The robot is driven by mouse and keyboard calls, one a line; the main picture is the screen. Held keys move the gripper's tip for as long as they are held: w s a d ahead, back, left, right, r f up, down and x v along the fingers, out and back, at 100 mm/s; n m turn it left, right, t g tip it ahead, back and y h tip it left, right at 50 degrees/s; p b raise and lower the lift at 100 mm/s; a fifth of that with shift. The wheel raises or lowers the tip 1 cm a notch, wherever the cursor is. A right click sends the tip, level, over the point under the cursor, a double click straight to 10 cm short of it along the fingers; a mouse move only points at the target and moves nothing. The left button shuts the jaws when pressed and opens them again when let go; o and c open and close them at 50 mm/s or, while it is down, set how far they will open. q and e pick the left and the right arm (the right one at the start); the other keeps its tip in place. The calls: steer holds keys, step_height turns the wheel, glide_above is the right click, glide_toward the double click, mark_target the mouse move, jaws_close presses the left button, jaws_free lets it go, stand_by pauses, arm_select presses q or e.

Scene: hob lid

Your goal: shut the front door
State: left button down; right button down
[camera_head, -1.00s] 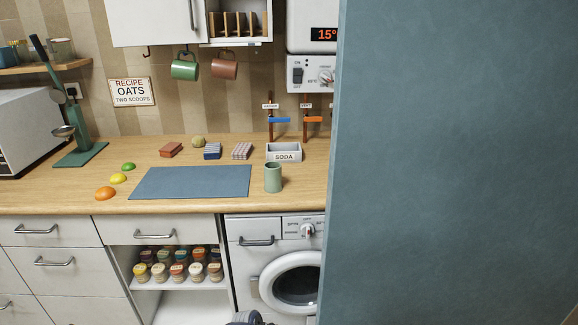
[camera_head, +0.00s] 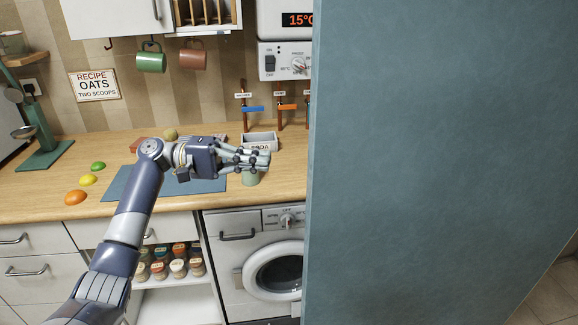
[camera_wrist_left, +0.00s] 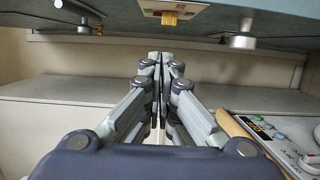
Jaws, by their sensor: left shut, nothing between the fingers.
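The front door appears to be the large blue-grey panel (camera_head: 430,150) filling the right side of the head view. Its near vertical edge is at about the middle of the picture, and no handle shows on the face I see. My left gripper (camera_head: 266,159) reaches in from the left, shut and empty. Its fingertips are left of the panel's edge, with a visible gap in the picture. In the left wrist view the closed fingers (camera_wrist_left: 160,58) point ahead; a blue-grey surface (camera_wrist_left: 210,25) with metal fittings crosses the top. My right gripper is not in view.
A SODA box (camera_head: 259,141) stands behind on the wooden counter (camera_head: 30,185). A washing machine (camera_head: 236,272) is below the counter, left of the panel. Tiled floor (camera_head: 552,298) shows at bottom right.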

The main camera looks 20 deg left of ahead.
mark_target(309, 173)
arm_select(q)
steer(key=d+p, duration=0.6)
steer(key=d, duration=0.5)
steer(key=shift+w+d, duration=0.1)
steer(key=shift+d, duration=0.2)
